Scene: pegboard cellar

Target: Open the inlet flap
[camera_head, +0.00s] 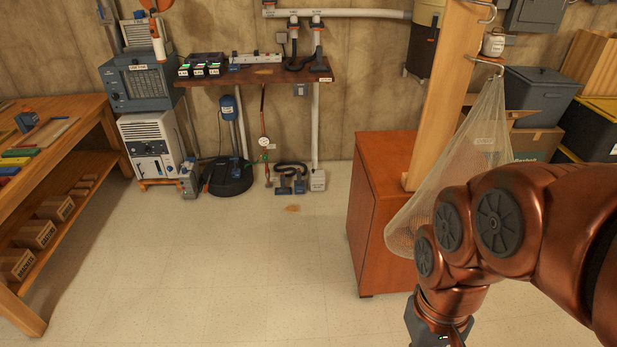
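No part is plainly readable as the inlet flap at this size. A small pale box (317,181) with an unreadable label sits at the foot of a white vertical pipe (315,125) by the back wall; I cannot tell whether it bears the flap. Two hose fittings (305,40) hang from a white pipe above the shelf. My gripper (432,335) shows only in part at the bottom edge, right of centre, far in front of the wall. Its fingertips are out of the picture, so its opening is hidden.
A wooden workbench (68,110) stands at left, an orange-brown cabinet (378,205) right of centre. A wall shelf (255,75) holds chargers. A net bag (470,150) hangs beside my arm. A dark hose (287,172) lies by the wall. The middle floor (220,265) is clear.

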